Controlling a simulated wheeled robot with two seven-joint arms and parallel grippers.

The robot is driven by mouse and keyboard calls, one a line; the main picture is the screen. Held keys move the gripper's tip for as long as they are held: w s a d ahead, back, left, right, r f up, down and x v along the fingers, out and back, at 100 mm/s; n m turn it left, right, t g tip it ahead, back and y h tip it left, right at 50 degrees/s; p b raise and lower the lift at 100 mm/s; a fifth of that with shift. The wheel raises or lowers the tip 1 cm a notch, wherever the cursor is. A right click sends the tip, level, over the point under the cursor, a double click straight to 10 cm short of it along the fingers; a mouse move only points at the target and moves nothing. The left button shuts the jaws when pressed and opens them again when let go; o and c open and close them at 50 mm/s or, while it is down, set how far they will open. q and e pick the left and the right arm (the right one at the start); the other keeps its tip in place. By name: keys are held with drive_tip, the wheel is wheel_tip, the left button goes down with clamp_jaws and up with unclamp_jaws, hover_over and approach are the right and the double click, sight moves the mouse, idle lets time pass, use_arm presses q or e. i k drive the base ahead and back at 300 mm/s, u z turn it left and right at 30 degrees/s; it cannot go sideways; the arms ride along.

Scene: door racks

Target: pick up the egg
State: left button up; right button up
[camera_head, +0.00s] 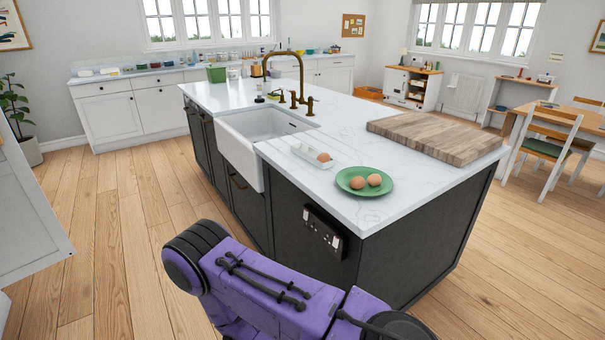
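Two brown eggs lie side by side on a green plate (348,189) near the front edge of the island's white worktop; one is the left egg (357,183), the other the right egg (374,180). A third brown egg (323,157) sits in a small white tray (306,151) just behind and left of the plate. Neither of my grippers shows in the head view. Only purple and black parts of my own body show at the bottom, in front of the island and apart from the eggs.
The kitchen island (420,187) stands right ahead, with a wooden board (436,135) at its right and a white sink (240,160) with a brass tap (300,75) at its left. Worktop right of the plate is clear. A dining chair (550,140) stands far right. Open wooden floor lies left.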

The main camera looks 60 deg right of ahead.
sight(357, 183)
drive_tip(key=u, duration=0.05)
drive_tip(key=k, duration=0.95)
drive_tip(key=z, duration=1.05)
drive_tip(key=i, duration=0.1)
drive_tip(key=z, duration=0.1)
